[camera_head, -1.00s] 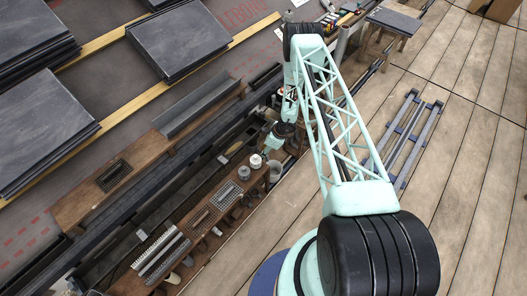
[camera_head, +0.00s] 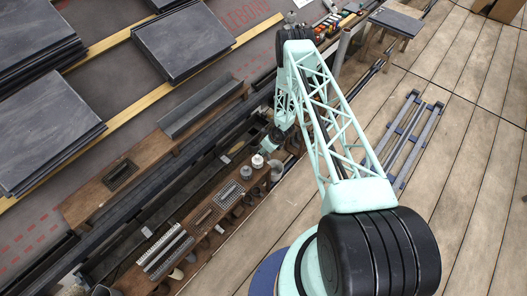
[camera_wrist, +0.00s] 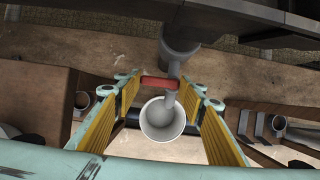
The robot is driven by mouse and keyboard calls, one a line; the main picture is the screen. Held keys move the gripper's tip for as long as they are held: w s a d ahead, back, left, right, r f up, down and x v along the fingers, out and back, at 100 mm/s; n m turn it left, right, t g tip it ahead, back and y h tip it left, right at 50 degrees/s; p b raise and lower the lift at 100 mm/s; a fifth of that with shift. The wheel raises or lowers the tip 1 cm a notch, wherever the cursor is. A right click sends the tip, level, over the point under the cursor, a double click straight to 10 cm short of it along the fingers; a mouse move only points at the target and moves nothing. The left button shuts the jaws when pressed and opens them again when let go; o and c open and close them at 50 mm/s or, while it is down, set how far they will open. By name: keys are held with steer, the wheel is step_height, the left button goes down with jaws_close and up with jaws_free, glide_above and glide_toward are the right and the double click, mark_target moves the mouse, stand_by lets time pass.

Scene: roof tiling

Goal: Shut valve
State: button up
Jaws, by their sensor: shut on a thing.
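In the wrist view, the red valve handle (camera_wrist: 160,83) is a short bar on a grey pipe (camera_wrist: 173,75) that comes down from a dark housing. My gripper (camera_wrist: 164,88) has its yellow-padded fingers on either side of the handle and is shut on it. The pipe's end hangs over an open white cup (camera_wrist: 163,119) between the fingers, nearer the camera. In the head view, my wrist is at the workbench beside the gutter, and the fingers and valve are too small or hidden to make out.
In the head view, a wooden bench (camera_head: 192,237) with grates, small pots (camera_head: 257,161) and metal strips lies to the left of my arm. Dark slate tiles (camera_head: 182,45) lie on the roof beyond. The plank floor (camera_head: 470,160) at right is mostly clear, apart from a rack (camera_head: 408,140).

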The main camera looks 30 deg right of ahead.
stand_by(0.4)
steer(key=o, duration=0.8)
steer(key=shift+o, duration=0.2)
steer(key=shift+r, duration=0.15)
steer(key=v, duration=1.1)
steer(key=shift+s+r, duration=0.25)
steer(key=shift+r, duration=0.05)
stand_by(0.4)
